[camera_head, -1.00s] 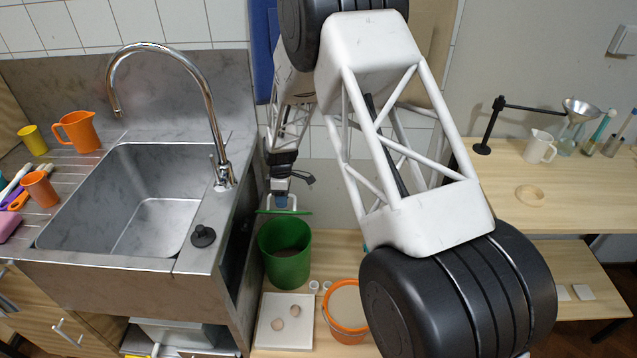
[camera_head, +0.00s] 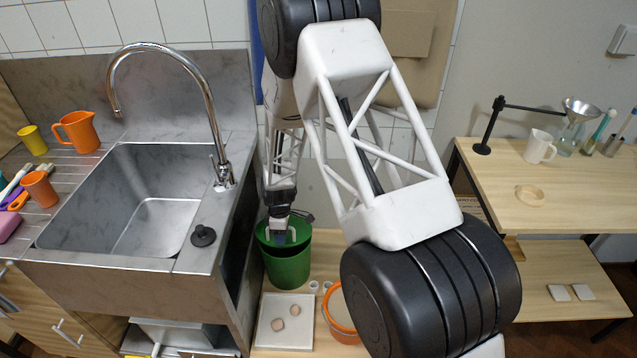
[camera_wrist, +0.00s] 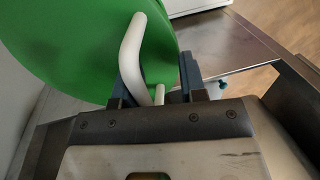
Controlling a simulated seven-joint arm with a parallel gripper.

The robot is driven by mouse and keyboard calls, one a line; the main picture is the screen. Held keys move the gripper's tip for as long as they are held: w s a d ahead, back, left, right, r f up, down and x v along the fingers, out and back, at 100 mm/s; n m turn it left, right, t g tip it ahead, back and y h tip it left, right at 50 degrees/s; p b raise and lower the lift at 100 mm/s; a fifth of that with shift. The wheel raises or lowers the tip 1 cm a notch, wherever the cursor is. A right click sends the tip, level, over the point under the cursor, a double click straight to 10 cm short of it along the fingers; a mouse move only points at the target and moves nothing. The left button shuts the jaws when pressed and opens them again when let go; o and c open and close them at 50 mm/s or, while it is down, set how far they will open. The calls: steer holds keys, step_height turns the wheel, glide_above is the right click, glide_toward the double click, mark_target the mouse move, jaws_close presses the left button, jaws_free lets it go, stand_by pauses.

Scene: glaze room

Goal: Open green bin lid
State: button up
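The green bin (camera_head: 287,268) stands on the low shelf to the right of the sink. Its green lid (camera_head: 262,228) is at the bin's top, partly hidden by my gripper; its exact tilt is hard to tell. In the wrist view the lid (camera_wrist: 75,45) fills the upper left, with a bent white handle (camera_wrist: 133,45) on its face. My gripper (camera_head: 280,240) is down at the lid. In the wrist view its blue-grey fingers (camera_wrist: 160,85) stand apart, with the lower end of the handle showing in the gap between them.
The sink (camera_head: 130,200) and its side wall stand close on the left. A white tray (camera_head: 268,338) with small brown pieces and an orange-rimmed bucket (camera_head: 336,320) are in front of and beside the bin. A table (camera_head: 560,190) stands at right.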

steer(key=shift+s+f, duration=0.1)
steer(key=shift+f, duration=0.25)
steer(key=shift+w+r, duration=0.25)
steer(key=shift+r, duration=0.95)
steer(key=r, duration=0.3)
steer(key=w+r, duration=0.1)
steer(key=r, duration=0.1)
steer(key=shift+r, duration=0.25)
steer(key=r, duration=0.1)
steer(key=d+r, duration=0.1)
steer(key=r, duration=0.1)
steer(key=shift+s+d+m, duration=0.1)
steer(key=shift+d+m, duration=0.15)
steer(key=shift+m, duration=0.05)
steer(key=s+d+r+m, duration=0.2)
steer(key=d+r, duration=0.3)
steer(key=r, duration=0.3)
steer(key=s+d+r+m+t, duration=0.1)
steer(key=s+d+r+m, duration=0.1)
steer(key=d+r, duration=0.4)
steer(key=shift+s+r+m+y, duration=0.35)
steer(key=shift+s+r, duration=0.2)
steer(key=shift+r, duration=0.95)
